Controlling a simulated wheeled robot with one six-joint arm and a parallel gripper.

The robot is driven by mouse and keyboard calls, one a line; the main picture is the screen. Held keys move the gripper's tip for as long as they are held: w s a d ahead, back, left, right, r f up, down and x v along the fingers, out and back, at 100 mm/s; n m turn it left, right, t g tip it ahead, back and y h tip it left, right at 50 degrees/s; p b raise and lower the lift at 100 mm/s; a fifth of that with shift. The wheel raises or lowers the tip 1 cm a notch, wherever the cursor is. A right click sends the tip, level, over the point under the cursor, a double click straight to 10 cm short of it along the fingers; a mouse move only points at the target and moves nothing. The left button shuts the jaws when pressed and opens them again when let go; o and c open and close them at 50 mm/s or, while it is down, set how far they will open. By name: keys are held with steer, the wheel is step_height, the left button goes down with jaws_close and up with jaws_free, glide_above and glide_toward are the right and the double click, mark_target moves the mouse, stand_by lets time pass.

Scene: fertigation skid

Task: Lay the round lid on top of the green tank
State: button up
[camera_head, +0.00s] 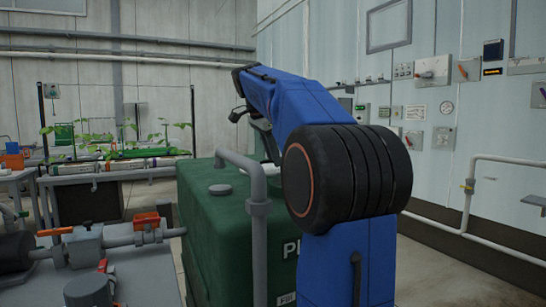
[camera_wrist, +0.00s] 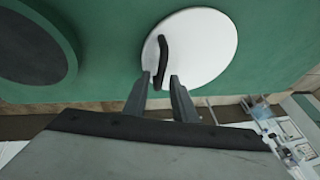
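The round lid (camera_wrist: 210,45) is a white disc with a curved black handle (camera_wrist: 162,58), seen in the wrist view against the green tank (camera_wrist: 105,30). My gripper (camera_wrist: 161,80) has its two grey fingers apart, one on each side of the handle's near end, with gaps visible. I cannot tell whether the lid touches the tank top. A dark round opening or hatch (camera_wrist: 35,45) shows on the tank at the left. In the head view, the green tank (camera_head: 215,225) stands behind my blue arm, which hides my fingers. A small pale disc (camera_head: 220,189) sits on its top.
A grey pipe (camera_head: 258,215) rises in front of the tank and bends over its top. Valves with orange handles (camera_head: 146,220) are at the left. A plant bench (camera_head: 115,170) stands behind, and a wall with switches and gauges (camera_head: 435,100) is at the right.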

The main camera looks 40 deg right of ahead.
steer(key=shift+r, duration=0.1)
steer(key=v, duration=1.2)
steer(key=shift+a, duration=0.15)
stand_by(0.5)
